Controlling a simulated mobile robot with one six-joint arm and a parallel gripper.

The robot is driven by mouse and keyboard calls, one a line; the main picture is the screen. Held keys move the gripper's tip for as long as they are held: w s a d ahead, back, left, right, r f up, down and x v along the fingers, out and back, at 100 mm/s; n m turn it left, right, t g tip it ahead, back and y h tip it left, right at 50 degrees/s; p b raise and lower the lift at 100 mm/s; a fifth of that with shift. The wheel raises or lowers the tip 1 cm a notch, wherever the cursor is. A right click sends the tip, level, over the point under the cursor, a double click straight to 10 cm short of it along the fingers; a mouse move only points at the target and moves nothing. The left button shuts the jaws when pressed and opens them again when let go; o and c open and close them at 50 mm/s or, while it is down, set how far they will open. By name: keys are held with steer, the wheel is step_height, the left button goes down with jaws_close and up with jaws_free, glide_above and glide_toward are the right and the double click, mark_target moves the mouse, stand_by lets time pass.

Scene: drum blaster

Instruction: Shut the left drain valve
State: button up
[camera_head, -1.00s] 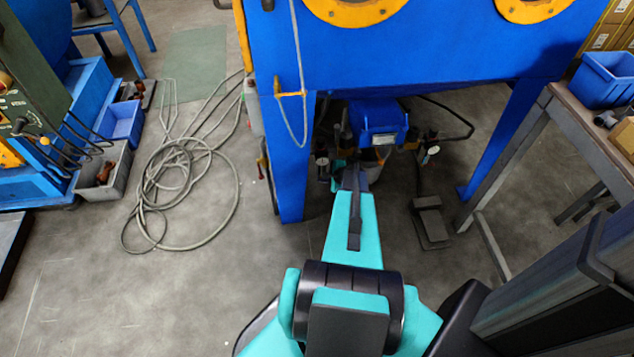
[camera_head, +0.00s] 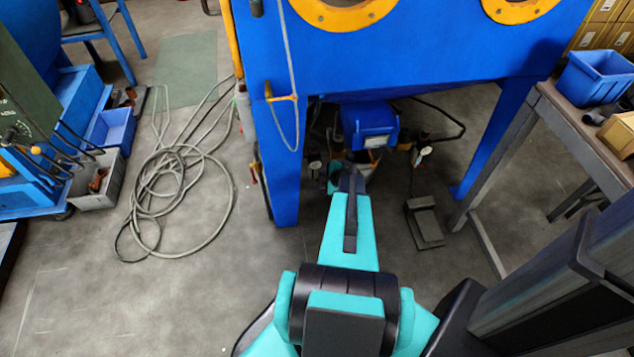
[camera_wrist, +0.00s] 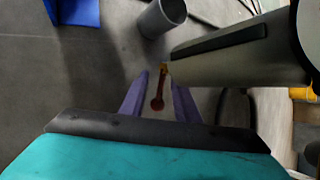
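A small valve with a red lever (camera_wrist: 157,92) and a brass-coloured body (camera_wrist: 164,68) shows in the wrist view, at the end of a thick grey cylinder (camera_wrist: 235,52). The lever points toward my gripper, its rounded end lowest in the picture. My gripper (camera_wrist: 160,84) is open, one purple finger on each side of the lever in the picture. I see a gap on both sides; depth is hard to judge. In the head view my arm reaches under the blue cabinet (camera_head: 420,45), and my fingers and this valve are hidden or too small to make out.
Blue cabinet legs (camera_head: 285,175) and (camera_head: 482,150) flank the space. A blue box (camera_head: 368,125) hangs under the cabinet. A grey foot pedal (camera_head: 425,222) lies on the floor at right. A coiled hose (camera_head: 180,190) lies at left. A grey open tube (camera_wrist: 162,17) is near my gripper.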

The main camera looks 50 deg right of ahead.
steer(key=p+v, duration=0.1)
steer(key=v, duration=1.1)
steer(key=shift+p, duration=0.4)
steer(key=shift+s, duration=0.1)
steer(key=shift+c, duration=0.4)
steer(key=s+a+f+n+g+y, duration=0.1)
steer(key=a+f+n+g+y, duration=0.15)
steer(key=a+n+g, duration=0.9)
steer(key=s+a+f+n+t+y, duration=0.1)
steer(key=a+f+n+t, duration=0.3)
steer(key=a, duration=1.6)
steer(key=s+a+r+n+g+h, duration=0.1)
steer(key=s+a+n+g, duration=0.1)
steer(key=a, duration=0.4)
steer(key=s+a+r+n+g, duration=0.1)
steer(key=s+a+n, duration=0.4)
steer(key=a, duration=0.2)
steer(key=s+a+n+g+h, duration=0.1)
steer(key=s+a+n+g, duration=0.1)
steer(key=a, duration=0.4)
steer(key=s+n, duration=0.1)
steer(key=n, duration=0.1)
steer(key=shift+s+a+r+n+g+h, duration=0.25)
steer(key=shift+s+r+n+g+h, duration=0.1)
steer(key=shift+r, duration=0.05)
steer(key=shift+a, duration=0.2)
